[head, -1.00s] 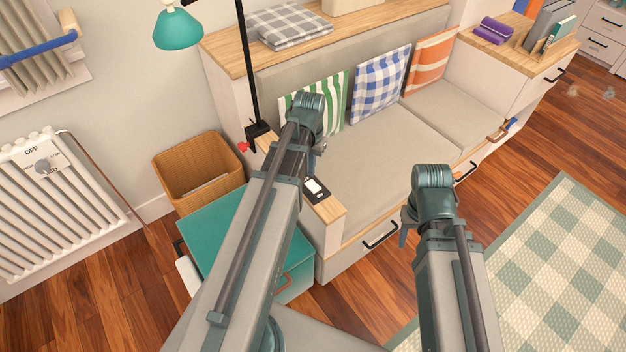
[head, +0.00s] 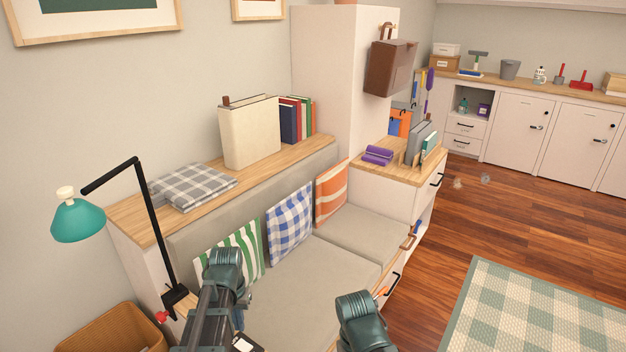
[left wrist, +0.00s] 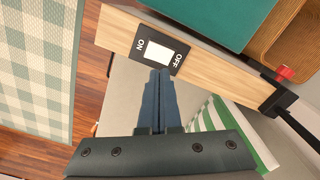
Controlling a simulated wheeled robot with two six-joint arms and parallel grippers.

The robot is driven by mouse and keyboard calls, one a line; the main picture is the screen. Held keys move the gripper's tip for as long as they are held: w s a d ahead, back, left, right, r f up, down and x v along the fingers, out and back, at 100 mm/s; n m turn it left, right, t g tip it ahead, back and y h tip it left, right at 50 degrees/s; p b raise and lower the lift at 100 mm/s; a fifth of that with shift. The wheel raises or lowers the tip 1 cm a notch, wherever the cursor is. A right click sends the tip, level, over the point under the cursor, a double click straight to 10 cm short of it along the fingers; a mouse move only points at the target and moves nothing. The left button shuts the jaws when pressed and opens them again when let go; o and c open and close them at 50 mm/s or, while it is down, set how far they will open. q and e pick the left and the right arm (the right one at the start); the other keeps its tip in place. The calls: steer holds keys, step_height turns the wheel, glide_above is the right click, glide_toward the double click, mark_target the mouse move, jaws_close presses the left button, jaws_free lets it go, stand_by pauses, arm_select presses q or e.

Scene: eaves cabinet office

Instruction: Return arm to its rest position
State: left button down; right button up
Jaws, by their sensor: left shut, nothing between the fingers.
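My left gripper (left wrist: 160,72) is shut and empty. In the left wrist view its fingertips overlap the edge of a black switch plate (left wrist: 142,49) with a white rocker marked ON and OFF. I cannot tell whether they touch it. The plate is set in a wooden armrest top (left wrist: 205,77). In the head view my left arm (head: 222,285) reaches in from the bottom, over the bench seat, its fingers mostly hidden. Only the top of my right arm (head: 360,318) shows at the bottom edge, in front of the bench; its gripper fingers are not visible.
A teal lamp (head: 78,220) on a black stand is clamped at the bench's left end, close to my left arm. Cushions (head: 290,223) lean on the backrest. A wicker basket (head: 112,330) stands at lower left. Open wooden floor (head: 480,220) lies to the right.

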arm_select(q)
steer(key=s+d+m+y, duration=0.1)
steer(key=s+d+m, duration=0.1)
steer(key=s+d, duration=0.5)
steer(key=s+d+m, duration=0.1)
steer(key=s+d, duration=0.2)
steer(key=d, duration=0.8)
step_height(320, 180, up, 14)
steer(key=d+p, duration=0.1)
steer(key=p, duration=1.3)
steer(key=shift+s+m, duration=0.3)
steer(key=shift+s, duration=0.1)
steer(key=shift+a, duration=0.1)
